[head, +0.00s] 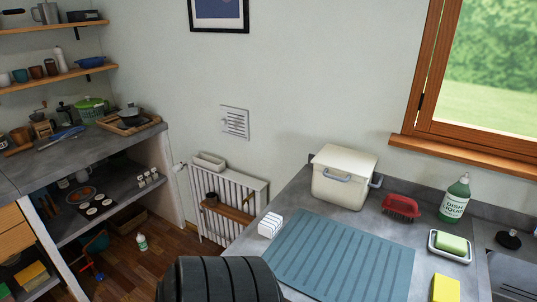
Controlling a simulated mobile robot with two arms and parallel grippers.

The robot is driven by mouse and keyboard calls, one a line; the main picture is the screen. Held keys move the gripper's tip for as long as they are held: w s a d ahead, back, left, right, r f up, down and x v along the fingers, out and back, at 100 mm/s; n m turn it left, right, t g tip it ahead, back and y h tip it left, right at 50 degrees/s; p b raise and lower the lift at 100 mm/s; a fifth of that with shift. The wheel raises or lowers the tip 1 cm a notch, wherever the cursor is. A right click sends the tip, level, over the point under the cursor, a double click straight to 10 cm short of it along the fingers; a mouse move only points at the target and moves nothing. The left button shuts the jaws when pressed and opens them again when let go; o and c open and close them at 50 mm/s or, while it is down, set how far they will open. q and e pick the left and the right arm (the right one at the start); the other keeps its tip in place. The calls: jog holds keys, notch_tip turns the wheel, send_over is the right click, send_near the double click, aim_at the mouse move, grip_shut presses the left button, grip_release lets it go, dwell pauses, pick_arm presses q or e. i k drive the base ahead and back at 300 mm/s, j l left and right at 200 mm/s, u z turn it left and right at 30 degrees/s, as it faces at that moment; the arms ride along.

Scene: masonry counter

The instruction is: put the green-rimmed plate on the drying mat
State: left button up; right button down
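The drying mat (340,257) is a blue-teal ribbed sheet lying flat on the grey counter, in the lower middle of the head view. Its visible surface is bare, and its near edge runs out of the frame at the bottom. I cannot make out a green-rimmed plate anywhere in this view. Neither of my grippers shows. A dark ribbed rounded shape at the bottom edge covers the floor and a little of the counter left of the mat.
Around the mat stand a white slotted block (270,224), a cream bin (343,179), a red brush (400,206), a green dish-liquid bottle (455,202), a soap dish (450,257) and a yellow sponge (445,289). The sink (514,274) is at right; a cluttered masonry counter (75,158) is at left.

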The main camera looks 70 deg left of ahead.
aim_at(349, 267)
jog(key=k+j+z, duration=0.1)
jog(key=j, duration=0.4)
jog(key=k+j, duration=0.35)
jog(key=j, duration=0.15)
jog(key=k+j+z, duration=0.15)
jog(key=j, duration=0.3)
jog(key=k+j+z, duration=0.1)
jog(key=k+j, duration=0.2)
jog(key=j, duration=0.2)
jog(key=k+j, duration=0.25)
jog(key=j, duration=0.15)
jog(key=k+j+z, duration=0.1)
jog(key=j, duration=0.8)
